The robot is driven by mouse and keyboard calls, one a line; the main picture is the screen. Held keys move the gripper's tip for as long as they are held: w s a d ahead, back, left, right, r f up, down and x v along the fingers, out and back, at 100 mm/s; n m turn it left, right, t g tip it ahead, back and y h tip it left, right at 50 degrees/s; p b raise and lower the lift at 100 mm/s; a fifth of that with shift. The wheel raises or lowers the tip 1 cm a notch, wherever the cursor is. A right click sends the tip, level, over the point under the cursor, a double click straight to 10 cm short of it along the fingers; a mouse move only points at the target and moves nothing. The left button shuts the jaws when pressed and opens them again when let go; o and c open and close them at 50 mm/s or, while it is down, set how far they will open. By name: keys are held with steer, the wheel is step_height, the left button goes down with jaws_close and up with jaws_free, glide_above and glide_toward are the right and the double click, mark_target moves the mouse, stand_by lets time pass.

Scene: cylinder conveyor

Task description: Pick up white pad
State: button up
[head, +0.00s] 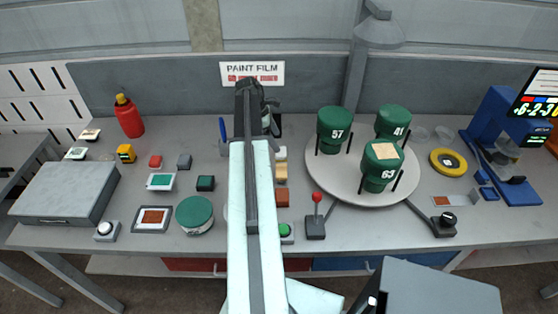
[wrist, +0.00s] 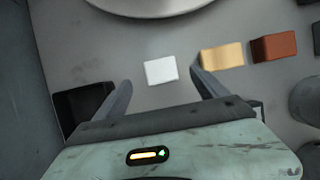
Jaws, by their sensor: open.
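The white pad (wrist: 160,70) is a small pale block lying flat on the grey bench. In the wrist view it sits just ahead of and between the fingertips of my gripper (wrist: 161,77), apart from both fingers. My gripper is open and empty. In the head view the white pad (head: 281,153) shows just right of my arm, partly hidden by it. A tan block (wrist: 222,56) and a red-brown block (wrist: 274,47) stand in a row to its right in the wrist view. The right finger is close to the tan block.
A round pale turntable (head: 330,183) with three numbered green cups stands to the right. A black item (wrist: 85,104) lies by the left finger. A red-knobbed joystick (head: 316,222) and a green-lidded tin (head: 195,214) are nearer the front edge.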

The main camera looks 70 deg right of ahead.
mark_target(282, 151)
steer(key=shift+s+f, duration=0.15)
steer(key=shift+f, duration=0.3)
steer(key=b+x, duration=0.5)
steer(key=x, duration=0.1)
steer(key=shift+f+b, duration=0.1)
steer(key=shift+b, duration=0.2)
steer(key=shift+r, duration=0.2)
steer(key=c, duration=1.4)
step_height(282, 151, up, 10)
steer(key=p, duration=1)
